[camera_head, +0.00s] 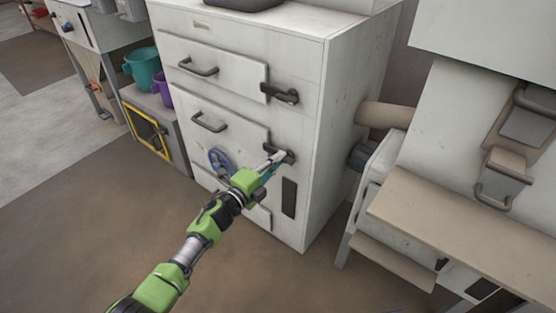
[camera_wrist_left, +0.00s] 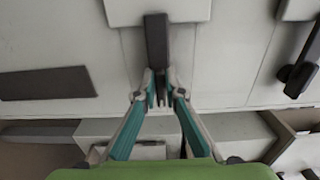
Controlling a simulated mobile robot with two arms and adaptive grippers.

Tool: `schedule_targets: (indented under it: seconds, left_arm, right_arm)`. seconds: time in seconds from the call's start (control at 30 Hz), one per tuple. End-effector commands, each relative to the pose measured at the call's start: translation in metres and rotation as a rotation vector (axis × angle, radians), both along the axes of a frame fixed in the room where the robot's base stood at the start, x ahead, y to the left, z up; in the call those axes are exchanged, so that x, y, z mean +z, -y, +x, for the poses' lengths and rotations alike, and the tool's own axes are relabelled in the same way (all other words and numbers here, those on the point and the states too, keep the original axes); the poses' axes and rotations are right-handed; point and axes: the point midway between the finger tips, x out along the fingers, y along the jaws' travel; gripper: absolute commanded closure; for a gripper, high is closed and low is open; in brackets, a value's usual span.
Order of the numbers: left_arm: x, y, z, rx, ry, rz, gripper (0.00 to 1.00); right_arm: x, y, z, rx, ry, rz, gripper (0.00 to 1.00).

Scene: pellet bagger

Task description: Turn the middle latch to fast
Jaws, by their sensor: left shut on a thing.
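The middle latch (camera_head: 288,157) is a dark handle on the front of a pale cabinet, at the right edge of the middle door. In the left wrist view the latch (camera_wrist_left: 157,38) is a dark bar, its end between the fingertips. My left gripper (camera_head: 275,160) reaches it from the front and is shut on it; it also shows in the left wrist view (camera_wrist_left: 160,95). The fingers hide the latch's gripped end. The upper latch (camera_head: 280,93) sits above, beside the upper door, lying roughly sideways. My right gripper is not in view.
The cabinet (camera_head: 340,100) has bar handles on its doors and a blue handwheel (camera_head: 221,162) left of my arm. A dark slot (camera_head: 289,197) lies below the middle latch. A machine with a beige shelf (camera_head: 460,220) stands at the right.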

Motion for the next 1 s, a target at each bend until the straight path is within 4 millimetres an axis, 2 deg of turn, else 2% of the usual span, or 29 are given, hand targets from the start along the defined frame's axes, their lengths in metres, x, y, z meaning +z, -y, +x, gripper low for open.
schedule_targets:
  seconds: [0.27, 0.3, 0.37, 0.77, 0.87, 1.0]
  left_arm:
    - [-0.003, 0.000, -0.001, 0.000, -0.007, -0.003, 1.00]
    - [-0.003, 0.000, -0.001, 0.000, -0.007, -0.003, 0.88]
    - [-0.003, 0.000, -0.001, 0.000, -0.006, -0.002, 0.74]
    - [-0.001, -0.002, -0.002, 0.000, -0.001, 0.000, 0.74]
    - [-0.001, -0.007, -0.008, 0.001, 0.000, 0.001, 0.74]
    - [-0.003, -0.019, -0.026, 0.000, -0.003, 0.002, 0.74]
  right_arm:
    - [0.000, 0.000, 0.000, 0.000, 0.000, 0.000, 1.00]
    - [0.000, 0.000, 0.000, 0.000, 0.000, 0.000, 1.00]
    - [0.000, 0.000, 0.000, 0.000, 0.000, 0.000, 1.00]
    - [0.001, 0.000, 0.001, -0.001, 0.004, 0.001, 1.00]
    - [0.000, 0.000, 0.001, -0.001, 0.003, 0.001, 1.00]
    - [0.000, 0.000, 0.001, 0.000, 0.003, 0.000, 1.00]
